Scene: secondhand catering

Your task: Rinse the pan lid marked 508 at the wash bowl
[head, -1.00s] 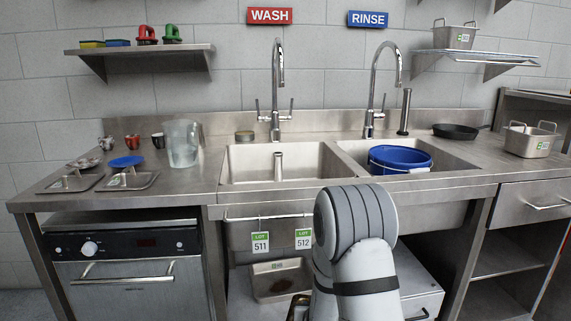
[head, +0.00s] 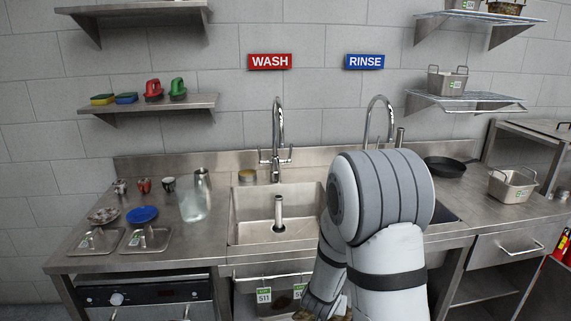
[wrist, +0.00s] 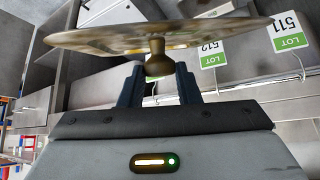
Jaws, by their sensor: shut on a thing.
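In the wrist view, my gripper (wrist: 158,78) is shut on the knob of a round brass-coloured pan lid (wrist: 150,38), seen nearly edge-on. No number on the lid is readable. In the head view, my arm reaches down in front of the counter, and the gripper is hardly visible at the bottom edge. The wash bowl (head: 245,225) is the left steel sink under the red WASH sign (head: 270,62), with an upright pipe (head: 279,212) inside and a tap (head: 277,135) behind. The bowl under the blue RINSE sign (head: 364,62) is mostly hidden by my arm.
A clear jug (head: 195,203), small cups and a blue lid (head: 142,215) stand left of the wash bowl. A dark pan (head: 445,167) and a steel pot (head: 511,186) stand right. Tags 511 (head: 264,296) and 512 hang below the sink front.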

